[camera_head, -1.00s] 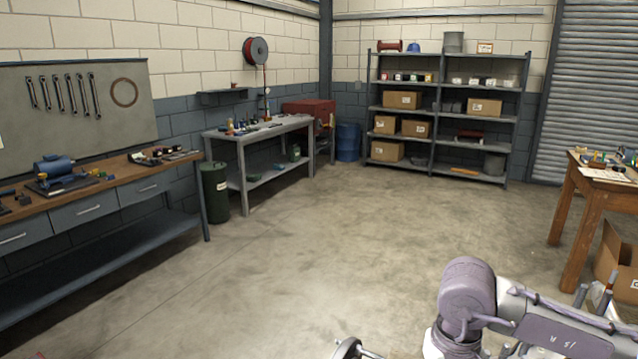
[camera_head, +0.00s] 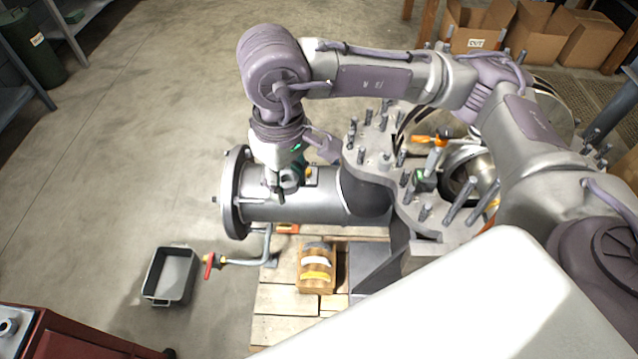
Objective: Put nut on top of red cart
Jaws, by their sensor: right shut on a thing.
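My right gripper (camera_head: 281,188) points down in front of the grey flanged pipe of the casing (camera_head: 325,195). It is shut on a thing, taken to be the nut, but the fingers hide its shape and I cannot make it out. The red cart (camera_head: 85,342) is at the bottom left, cut off by the picture edge. A small grey metal part (camera_head: 7,327) shows on its top at the far left edge. The gripper is up and to the right of the cart, well apart from it. My left gripper is not in view.
A grey open bin (camera_head: 170,276) stands on the floor beside a red-handled valve (camera_head: 209,265). A wooden pallet (camera_head: 283,295) lies below the casing. Upright studs (camera_head: 383,118) ring the casing flange.

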